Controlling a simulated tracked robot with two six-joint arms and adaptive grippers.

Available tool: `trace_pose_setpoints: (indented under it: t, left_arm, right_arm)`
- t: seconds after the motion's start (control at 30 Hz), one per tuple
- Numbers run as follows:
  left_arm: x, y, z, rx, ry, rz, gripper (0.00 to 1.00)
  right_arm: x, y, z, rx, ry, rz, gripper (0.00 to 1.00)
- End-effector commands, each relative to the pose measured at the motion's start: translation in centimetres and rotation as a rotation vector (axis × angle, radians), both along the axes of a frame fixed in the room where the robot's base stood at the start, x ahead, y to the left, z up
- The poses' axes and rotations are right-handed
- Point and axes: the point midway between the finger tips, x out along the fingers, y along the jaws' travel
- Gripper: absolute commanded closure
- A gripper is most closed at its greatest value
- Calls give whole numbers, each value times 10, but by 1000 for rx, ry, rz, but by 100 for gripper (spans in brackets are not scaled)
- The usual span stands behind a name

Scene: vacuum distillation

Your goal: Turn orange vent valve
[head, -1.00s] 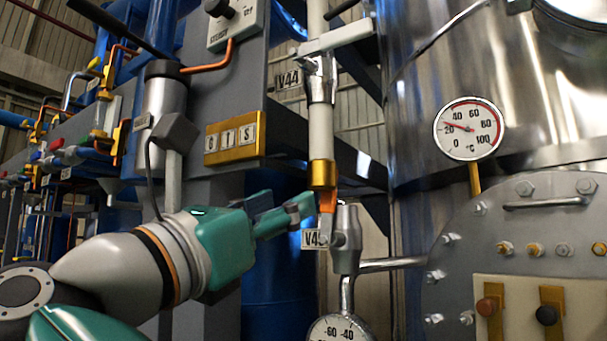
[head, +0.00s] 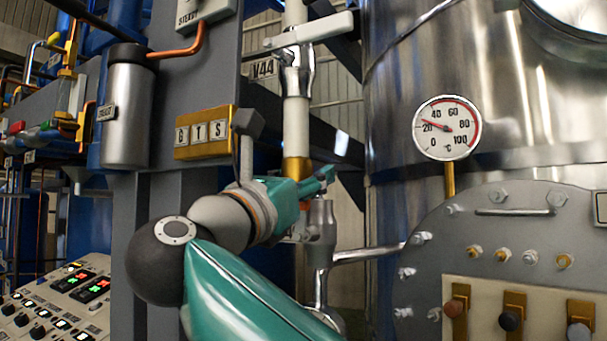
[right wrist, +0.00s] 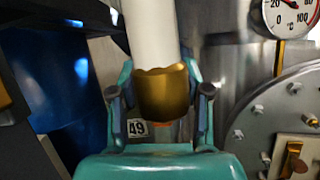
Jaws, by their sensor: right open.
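The orange vent valve is on the white vertical pipe (head: 296,125), below its brass collar (head: 297,168). In the right wrist view my right gripper (right wrist: 159,78) is open, one finger on each side of the brass collar (right wrist: 163,95). I cannot tell whether the fingers touch anything. My left gripper is not in view.
A steel tank with a temperature dial (head: 447,128) stands to the right, above a bolted flange plate (head: 480,235). The V44 valve's white handle (head: 310,31) is above. A GTS sign (head: 205,133) and a grey canister (head: 127,115) are at the left, above a button panel (head: 60,300).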

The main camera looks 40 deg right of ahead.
Motion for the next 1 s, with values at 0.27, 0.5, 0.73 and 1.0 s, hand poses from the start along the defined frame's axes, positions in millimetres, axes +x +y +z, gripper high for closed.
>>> trace_pose_setpoints:
  t: [0.27,0.5,0.73,1.0]
  left_arm:
    - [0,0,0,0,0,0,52]
    - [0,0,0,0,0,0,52]
    - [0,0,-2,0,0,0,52]
    - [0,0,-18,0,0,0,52]
  right_arm:
    - [0,0,0,0,0,-1,89]
    - [0,0,0,0,1,-1,100]
    - [-3,0,-1,1,-4,-5,100]
    - [-25,-11,-5,23,-74,-25,100]
